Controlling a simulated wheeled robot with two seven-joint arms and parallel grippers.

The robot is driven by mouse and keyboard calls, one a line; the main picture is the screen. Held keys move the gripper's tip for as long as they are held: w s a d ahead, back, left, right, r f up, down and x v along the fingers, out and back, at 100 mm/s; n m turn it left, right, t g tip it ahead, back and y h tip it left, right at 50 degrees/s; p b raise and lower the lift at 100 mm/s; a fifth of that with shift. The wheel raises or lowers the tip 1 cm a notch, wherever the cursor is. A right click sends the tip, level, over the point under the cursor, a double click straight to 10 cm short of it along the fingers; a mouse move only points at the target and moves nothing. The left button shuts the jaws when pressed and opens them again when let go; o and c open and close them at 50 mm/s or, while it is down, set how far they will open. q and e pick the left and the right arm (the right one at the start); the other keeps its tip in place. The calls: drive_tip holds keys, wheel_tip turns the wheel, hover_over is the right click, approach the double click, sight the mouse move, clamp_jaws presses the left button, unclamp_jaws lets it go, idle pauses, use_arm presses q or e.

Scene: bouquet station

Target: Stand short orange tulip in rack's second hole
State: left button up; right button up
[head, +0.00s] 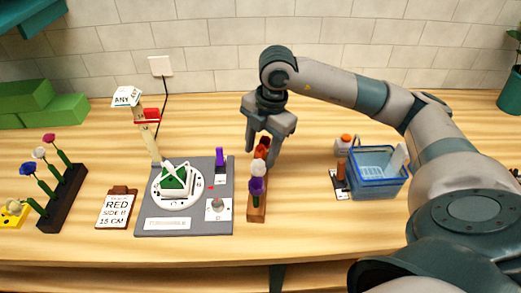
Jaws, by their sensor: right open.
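A darker red patch shows just behind that one. My right gripper (266,146) points down over the back of the rack, its fingers open on either side of the orange-red flower. The fingers and front flowers hide the stems and most of the holes. My left gripper is out of view.
A grey board (185,222) with a round white plate lies left of the rack. A blue basket (378,185) and an orange-topped item (345,139) stand right.

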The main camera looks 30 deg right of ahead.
drive_tip(key=shift+s+d+r+p, duration=0.15)
drive_tip(key=shift+r+p, duration=0.7)
drive_tip(key=shift+r, duration=0.7)
drive_tip(key=shift+s+d+r+p, duration=0.15)
drive_tip(key=shift+r+p, duration=0.7)
drive_tip(key=shift+r, duration=0.7)
drive_tip(key=o, duration=0.6)
